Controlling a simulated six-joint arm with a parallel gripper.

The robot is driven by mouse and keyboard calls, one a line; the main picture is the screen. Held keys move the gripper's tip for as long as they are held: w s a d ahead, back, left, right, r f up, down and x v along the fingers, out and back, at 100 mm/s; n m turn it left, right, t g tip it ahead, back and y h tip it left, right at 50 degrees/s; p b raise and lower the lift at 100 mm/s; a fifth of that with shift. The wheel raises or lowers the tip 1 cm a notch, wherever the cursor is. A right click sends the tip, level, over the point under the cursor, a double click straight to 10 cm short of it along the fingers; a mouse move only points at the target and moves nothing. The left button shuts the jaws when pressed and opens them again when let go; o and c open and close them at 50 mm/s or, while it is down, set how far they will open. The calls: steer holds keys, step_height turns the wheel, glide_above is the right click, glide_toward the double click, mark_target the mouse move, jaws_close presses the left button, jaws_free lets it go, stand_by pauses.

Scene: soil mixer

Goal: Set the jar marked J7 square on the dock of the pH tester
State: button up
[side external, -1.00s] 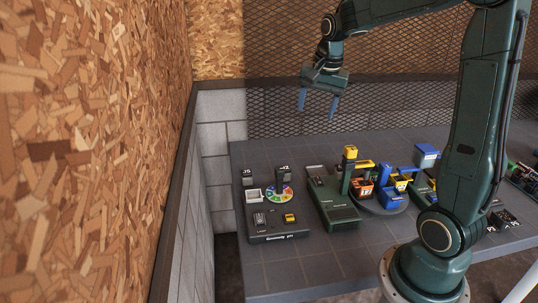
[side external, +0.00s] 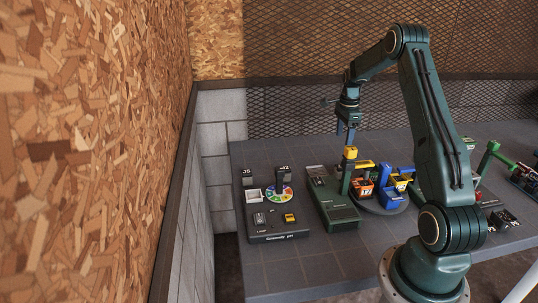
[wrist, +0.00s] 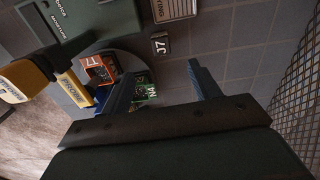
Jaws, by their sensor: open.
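An orange box (side external: 363,188) with a mark like J7 or 17 sits on the round grey turntable (side external: 374,211); it also shows in the wrist view (wrist: 97,70), left of my fingers. A small dark block clearly lettered J7 (wrist: 159,45) lies beyond my fingers in the wrist view. My gripper (wrist: 160,72) is open and empty, above the table behind the turntable. It is also in the side view (side external: 346,138).
A green moisture meter (side external: 340,213) with a yellow-topped post (side external: 350,153) stands between tester and turntable. A mesh wall (side external: 300,110) runs behind. The table's front left is clear.

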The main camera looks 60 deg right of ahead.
steer(key=shift+s+d+f, duration=0.15)
steer(key=shift+d+f, duration=0.2)
steer(key=shift+f, duration=0.05)
glide_above(340, 172)
steer(key=d, duration=0.2)
steer(key=shift+w+f, duration=0.2)
steer(key=shift+f, duration=1.95)
steer(key=shift+w+f, duration=0.15)
steer(key=shift+f, duration=2)
steer(key=shift+f, duration=2.55)
steer(key=c, duration=1.2)
steer(key=shift+o, duration=0.2)
